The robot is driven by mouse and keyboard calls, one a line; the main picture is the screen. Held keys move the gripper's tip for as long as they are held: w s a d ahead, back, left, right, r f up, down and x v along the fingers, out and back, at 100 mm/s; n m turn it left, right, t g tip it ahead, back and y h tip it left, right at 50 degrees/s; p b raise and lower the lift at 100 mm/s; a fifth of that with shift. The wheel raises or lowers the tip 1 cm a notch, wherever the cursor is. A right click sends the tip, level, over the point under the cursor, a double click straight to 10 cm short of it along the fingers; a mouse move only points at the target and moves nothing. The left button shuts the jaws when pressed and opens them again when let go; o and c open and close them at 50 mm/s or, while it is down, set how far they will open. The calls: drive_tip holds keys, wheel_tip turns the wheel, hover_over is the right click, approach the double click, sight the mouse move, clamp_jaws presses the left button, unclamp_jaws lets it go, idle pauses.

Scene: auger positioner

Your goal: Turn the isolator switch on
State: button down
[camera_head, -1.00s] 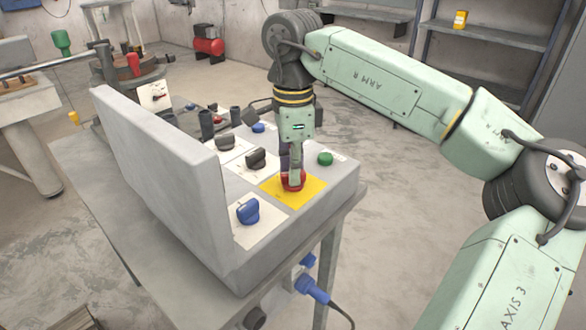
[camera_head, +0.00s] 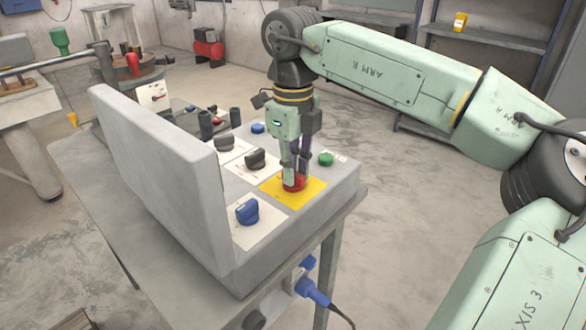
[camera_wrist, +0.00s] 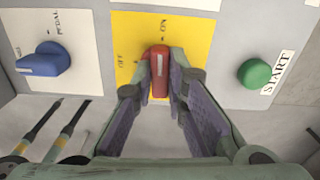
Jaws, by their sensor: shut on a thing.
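The isolator switch is a red knob (camera_head: 293,183) on a yellow plate (camera_head: 315,192) on the grey control box. My gripper (camera_head: 297,170) points down onto it from above. In the wrist view the red knob (camera_wrist: 158,62) stands between my two fingertips (camera_wrist: 159,82), which close on its sides. The knob's long side runs up and down there, with a pale line along its top. The OFF label lies left of it and the ON label near its upper end. My fingers partly hide the knob in the head view.
A green START button (camera_wrist: 254,73) sits close to the right of my fingers. A blue PEDAL knob (camera_wrist: 44,60) is to the left. Black knobs (camera_head: 256,159) stand behind it. A tall grey panel (camera_head: 165,170) rises beside the controls.

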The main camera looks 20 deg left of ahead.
drive_tip(key=shift+m, duration=0.5)
drive_tip(key=c, duration=1.6)
unclamp_jaws()
wheel_tip(320, 180, up, 12)
drive_tip(key=shift+s+f, duration=0.1)
